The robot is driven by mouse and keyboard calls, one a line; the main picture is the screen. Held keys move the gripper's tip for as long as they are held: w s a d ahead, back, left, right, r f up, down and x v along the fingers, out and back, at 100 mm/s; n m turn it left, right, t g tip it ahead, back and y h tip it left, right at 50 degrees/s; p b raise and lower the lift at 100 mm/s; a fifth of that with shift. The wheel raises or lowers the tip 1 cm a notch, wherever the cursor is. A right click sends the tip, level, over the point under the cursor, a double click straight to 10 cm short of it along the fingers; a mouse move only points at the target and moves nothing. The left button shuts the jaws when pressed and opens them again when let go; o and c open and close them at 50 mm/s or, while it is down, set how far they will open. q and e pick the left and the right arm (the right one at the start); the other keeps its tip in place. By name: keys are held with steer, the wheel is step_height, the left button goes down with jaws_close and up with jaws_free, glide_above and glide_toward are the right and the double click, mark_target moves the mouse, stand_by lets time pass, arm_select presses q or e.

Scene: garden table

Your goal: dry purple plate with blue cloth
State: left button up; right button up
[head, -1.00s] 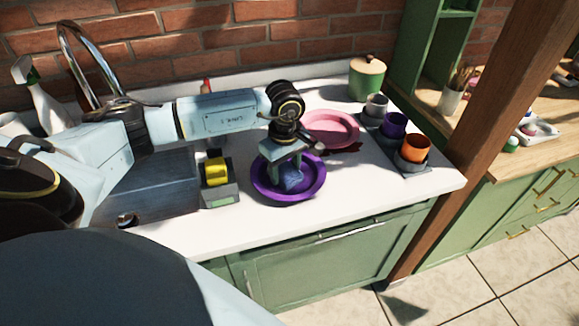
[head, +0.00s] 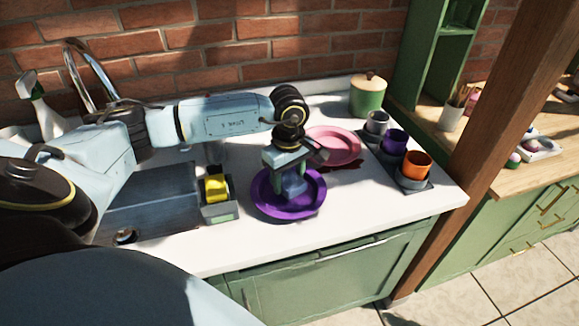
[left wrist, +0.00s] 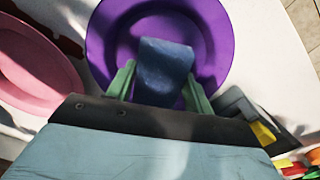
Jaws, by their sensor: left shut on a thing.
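The purple plate (head: 268,207) lies flat on the white counter, right of the sink; it also shows in the left wrist view (left wrist: 218,30). My left gripper (head: 291,184) is over the plate, pointing down. It is shut on the blue cloth (left wrist: 165,65), which sits between its two green fingers in the left wrist view. In the head view the cloth (head: 294,185) is partly hidden by the gripper. The cloth is over the plate's middle; whether it touches the surface I cannot tell. My right gripper is not in view.
A pink plate (head: 338,143) lies behind the purple one. Cups, including an orange one (head: 416,164), stand on a dark mat at right. A grey holder (head: 218,210) with a yellow sponge (head: 215,187) stands left of the plate. The sink (head: 150,205) is further left. The counter's front strip is clear.

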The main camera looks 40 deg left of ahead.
arm_select(q)
steer(key=shift+r+p, duration=1.65)
steer(key=shift+r, duration=1.15)
